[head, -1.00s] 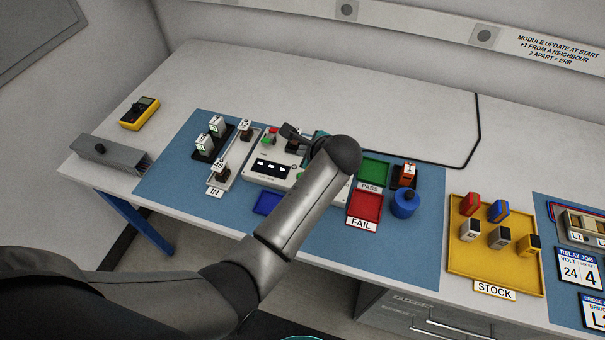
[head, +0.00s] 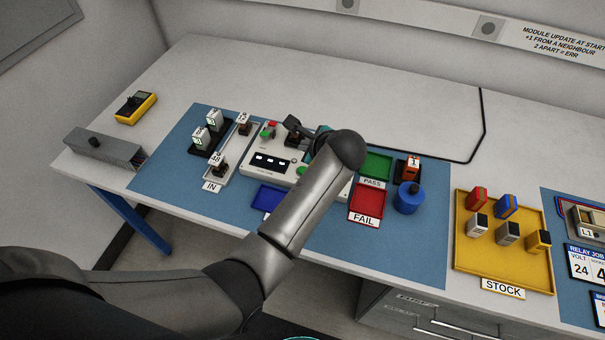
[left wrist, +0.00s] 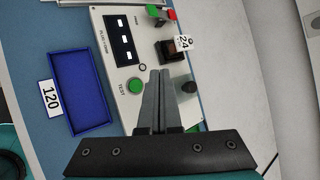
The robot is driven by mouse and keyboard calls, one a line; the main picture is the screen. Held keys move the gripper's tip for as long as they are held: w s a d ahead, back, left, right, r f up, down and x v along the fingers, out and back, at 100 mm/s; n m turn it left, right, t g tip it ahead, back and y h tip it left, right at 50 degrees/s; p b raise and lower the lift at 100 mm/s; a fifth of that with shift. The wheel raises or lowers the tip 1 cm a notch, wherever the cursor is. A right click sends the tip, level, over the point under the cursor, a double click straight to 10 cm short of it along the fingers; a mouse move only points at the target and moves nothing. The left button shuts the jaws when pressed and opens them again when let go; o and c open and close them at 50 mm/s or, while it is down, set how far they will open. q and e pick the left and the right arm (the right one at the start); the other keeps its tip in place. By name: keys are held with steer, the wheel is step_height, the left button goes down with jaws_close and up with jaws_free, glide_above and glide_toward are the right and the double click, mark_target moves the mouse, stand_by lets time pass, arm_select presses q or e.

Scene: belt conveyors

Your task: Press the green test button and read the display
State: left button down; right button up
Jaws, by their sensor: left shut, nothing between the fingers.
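The white tester (head: 258,173) stands on the blue mat, and its green test button (left wrist: 135,86) shows clearly in the left wrist view, labelled TEST. The button is partly beside my arm in the head view (head: 302,170). The dark display (left wrist: 122,40) has three pale windows; I cannot read any characters in them. My left gripper (left wrist: 159,74) is shut and empty. Its fingertips appear over the panel, just right of the button in the left wrist view; I cannot tell their height. A module marked 24 (left wrist: 183,42) sits in the tester's socket. My right gripper is out of view.
An empty blue tray (left wrist: 84,92) labelled 120 lies beside the tester. The green PASS tray (head: 376,165), red FAIL tray (head: 366,201) and a blue round object (head: 408,200) stand to the right. The IN rack (head: 225,176) is left.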

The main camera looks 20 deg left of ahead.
arm_select(q)
steer(key=shift+f+b, duration=2.65)
steer(key=shift+f, duration=0.5)
steer(key=shift+f, duration=0.15)
steer(key=shift+f, duration=0.25)
steer(key=shift+f, duration=0.45)
stand_by(0.3)
steer(key=shift+r+p, duration=0.85)
steer(key=shift+p, duration=0.45)
